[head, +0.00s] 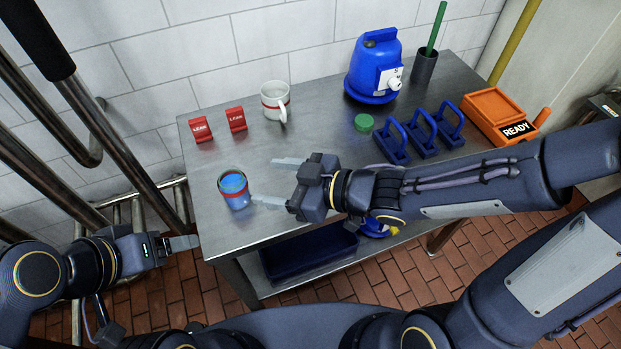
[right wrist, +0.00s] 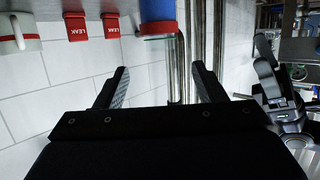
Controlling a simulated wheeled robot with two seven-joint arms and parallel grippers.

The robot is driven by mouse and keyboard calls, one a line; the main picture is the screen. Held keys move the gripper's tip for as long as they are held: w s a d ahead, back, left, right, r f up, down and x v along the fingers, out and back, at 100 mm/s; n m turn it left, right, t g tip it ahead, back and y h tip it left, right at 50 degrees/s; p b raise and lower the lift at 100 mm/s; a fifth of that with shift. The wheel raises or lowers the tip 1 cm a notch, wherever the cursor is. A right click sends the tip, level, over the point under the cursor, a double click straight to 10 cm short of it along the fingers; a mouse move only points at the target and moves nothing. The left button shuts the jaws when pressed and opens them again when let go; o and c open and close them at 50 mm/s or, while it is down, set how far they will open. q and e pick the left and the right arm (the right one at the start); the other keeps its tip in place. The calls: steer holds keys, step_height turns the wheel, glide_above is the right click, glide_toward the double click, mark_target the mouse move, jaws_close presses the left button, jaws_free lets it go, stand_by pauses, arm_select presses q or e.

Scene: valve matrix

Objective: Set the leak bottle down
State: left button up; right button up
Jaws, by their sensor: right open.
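The blue leak bottle (head: 236,196) with a red band stands upright on the steel table near its left front corner. It also shows at the top of the right wrist view (right wrist: 157,11), standing on the table. My right gripper (head: 272,181) is open and empty, just to the right of the bottle. Its fingers point left, and a gap shows between them and the bottle. My left gripper (head: 183,243) is beyond the table's left front edge, apart from the bottle. Its jaw opening is unclear.
On the steel table (head: 215,231) stand two red LEAK tags (head: 237,119), a white mug (head: 272,101), a green cap (head: 364,123), several blue handles (head: 421,134), a blue pump (head: 374,68) and an orange READY box (head: 494,113). Metal pipes (head: 97,124) rise at the left.

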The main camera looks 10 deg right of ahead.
steer(key=w+d+m+t+h, duration=0.25)
steer(key=d+m+h, duration=0.7)
steer(key=d, duration=1.05)
steer(key=s+d+m+g, duration=0.1)
steer(key=s+m, duration=0.1)
steer(key=s, duration=0.5)
steer(key=s+d+r+m+g+p, duration=0.1)
steer(key=s+m+g, duration=0.1)
steer(key=s, duration=0.4)
steer(key=shift+s+d+r+m, duration=0.2)
steer(key=shift+s+d+m, duration=0.15)
steer(key=shift+s+m, duration=0.1)
